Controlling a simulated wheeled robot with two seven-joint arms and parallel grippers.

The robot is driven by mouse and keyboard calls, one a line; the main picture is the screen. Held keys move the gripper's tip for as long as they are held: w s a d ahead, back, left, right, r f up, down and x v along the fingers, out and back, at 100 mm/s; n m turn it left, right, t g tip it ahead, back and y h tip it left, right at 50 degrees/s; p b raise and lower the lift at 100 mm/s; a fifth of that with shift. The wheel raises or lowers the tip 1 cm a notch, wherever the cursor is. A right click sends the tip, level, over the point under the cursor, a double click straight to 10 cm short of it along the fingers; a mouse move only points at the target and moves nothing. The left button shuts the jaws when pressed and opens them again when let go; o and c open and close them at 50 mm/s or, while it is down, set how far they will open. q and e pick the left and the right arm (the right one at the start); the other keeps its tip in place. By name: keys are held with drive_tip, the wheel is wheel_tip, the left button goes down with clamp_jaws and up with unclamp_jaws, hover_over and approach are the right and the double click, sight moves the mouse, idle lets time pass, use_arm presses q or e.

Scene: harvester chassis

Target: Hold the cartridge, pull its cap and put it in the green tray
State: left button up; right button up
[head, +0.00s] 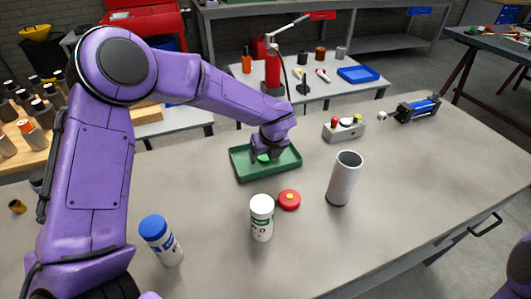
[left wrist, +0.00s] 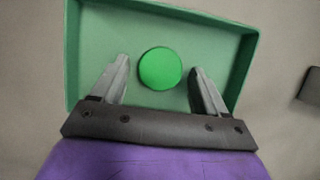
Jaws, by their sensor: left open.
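The green tray (head: 240,175) lies on the bench in the middle of the head view. It also fills much of the left wrist view (left wrist: 72,60). A round green cap (left wrist: 160,69) lies on the tray floor; it is partly hidden by my gripper in the head view (head: 266,158). My left gripper (left wrist: 158,78) is open over the tray, its two fingers apart on either side of the cap. A white cartridge with a green label (head: 262,220) stands upright on the bench in front of the tray, its top white. My right gripper is out of view.
A red button-like disc (head: 289,200) lies beside the cartridge. A grey metal cylinder (head: 344,180) stands to the right. A blue-capped bottle (head: 160,240) stands front left. A control box (head: 344,129) and a blue-black cylinder device (head: 417,109) sit farther back. The front right bench is clear.

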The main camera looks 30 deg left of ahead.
use_arm(q)
drive_tip(key=v, duration=1.2)
drive_tip(key=shift+r+b, duration=0.2)
drive_tip(key=shift+b, duration=0.2)
